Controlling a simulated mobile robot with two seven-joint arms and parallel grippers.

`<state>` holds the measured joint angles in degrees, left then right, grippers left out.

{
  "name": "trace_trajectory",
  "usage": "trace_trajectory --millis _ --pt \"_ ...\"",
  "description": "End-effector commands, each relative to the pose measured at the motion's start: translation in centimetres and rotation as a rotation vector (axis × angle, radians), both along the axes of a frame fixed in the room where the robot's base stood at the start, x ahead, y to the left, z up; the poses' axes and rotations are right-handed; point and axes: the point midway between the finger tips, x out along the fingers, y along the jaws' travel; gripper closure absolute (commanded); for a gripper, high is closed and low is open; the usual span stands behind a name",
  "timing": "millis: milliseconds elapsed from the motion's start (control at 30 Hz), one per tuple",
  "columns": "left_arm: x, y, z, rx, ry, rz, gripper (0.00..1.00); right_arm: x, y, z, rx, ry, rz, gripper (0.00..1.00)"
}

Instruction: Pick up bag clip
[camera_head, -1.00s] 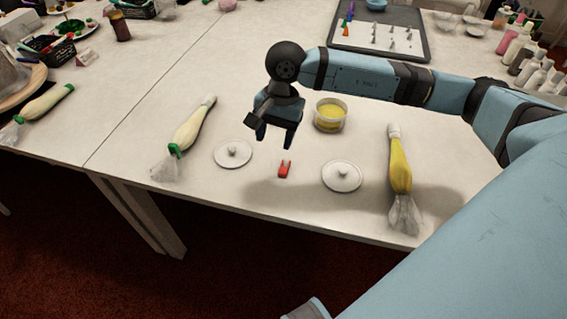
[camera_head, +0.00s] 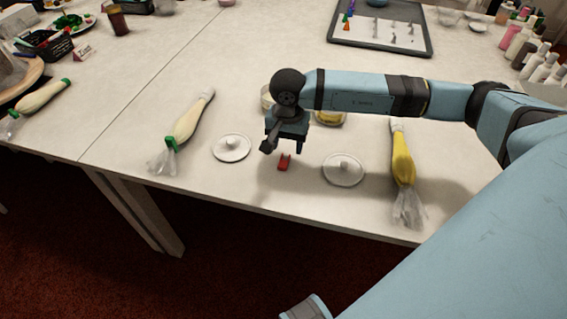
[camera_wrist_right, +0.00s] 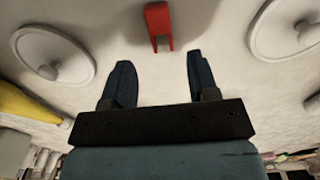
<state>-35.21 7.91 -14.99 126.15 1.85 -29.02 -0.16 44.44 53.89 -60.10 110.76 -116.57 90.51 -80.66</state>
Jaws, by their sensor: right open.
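The red bag clip (camera_head: 284,162) lies on the white table near its front edge, between two white lids. In the right wrist view the clip (camera_wrist_right: 158,22) is at the top middle, its two prongs pointing toward my fingers. My right gripper (camera_head: 284,149) is open and empty, above and just behind the clip, not touching it. In the right wrist view its two fingers (camera_wrist_right: 158,82) are spread apart, with bare table between them. My left gripper is not in view.
White knobbed lids lie left (camera_head: 232,148) and right (camera_head: 343,169) of the clip. A pale piping bag (camera_head: 187,122) and a yellow piping bag (camera_head: 402,165) lie farther out. Tubs stand behind my gripper, partly hidden. A tray (camera_head: 380,30) with nozzles is at the back.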

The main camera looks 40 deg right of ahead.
Motion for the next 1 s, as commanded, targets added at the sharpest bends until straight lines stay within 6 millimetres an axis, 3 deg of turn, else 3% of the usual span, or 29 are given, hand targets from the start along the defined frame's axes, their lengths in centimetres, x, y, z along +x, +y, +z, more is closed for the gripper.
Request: trace_trajectory --millis 200,433,467,633,1000 --pt "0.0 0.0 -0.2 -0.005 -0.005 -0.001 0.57 0.2 0.3 -3.4 -0.001 0.002 0.000 0.46" --pt "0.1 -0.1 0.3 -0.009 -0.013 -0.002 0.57 0.2 0.3 -3.6 0.001 -0.001 0.000 0.46" --pt "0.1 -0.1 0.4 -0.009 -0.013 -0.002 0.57 0.2 0.3 -3.6 0.001 -0.001 0.000 0.48" --pt "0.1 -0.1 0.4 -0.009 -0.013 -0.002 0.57 0.2 0.3 -3.6 0.001 0.000 0.000 0.87" --pt "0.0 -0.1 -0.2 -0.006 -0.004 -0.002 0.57 0.2 0.3 -3.5 0.001 -0.001 0.000 0.90"
